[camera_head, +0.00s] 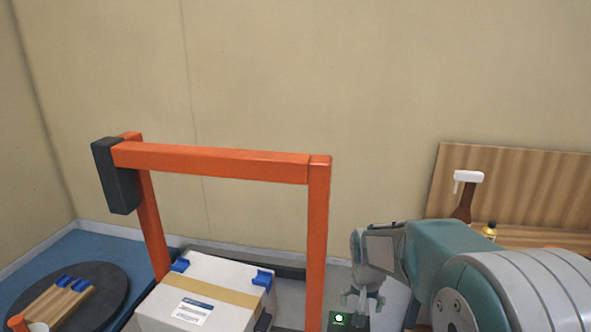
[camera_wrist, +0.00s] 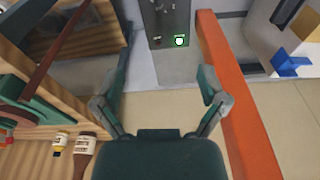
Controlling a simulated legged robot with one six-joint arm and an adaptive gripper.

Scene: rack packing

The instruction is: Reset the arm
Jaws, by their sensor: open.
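My gripper (camera_head: 364,300) hangs at the lower right of the head view, just right of the orange frame's right post. In the wrist view my gripper (camera_wrist: 160,105) has its two fingers spread wide with nothing between them. A grey box with a lit green button (camera_wrist: 179,41) lies beyond the fingertips in the wrist view, and the green button (camera_head: 339,318) also shows below my gripper in the head view. My gripper appears apart from it. The teal and grey arm reaches in from the right.
An orange frame (camera_head: 215,161) stands over a white taped carton (camera_head: 222,278) with blue corner pieces. A dark round table (camera_head: 107,283) stands at left. At right a wooden panel (camera_head: 520,195) backs a brown spray bottle (camera_head: 464,205) and a small yellow bottle (camera_head: 489,231).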

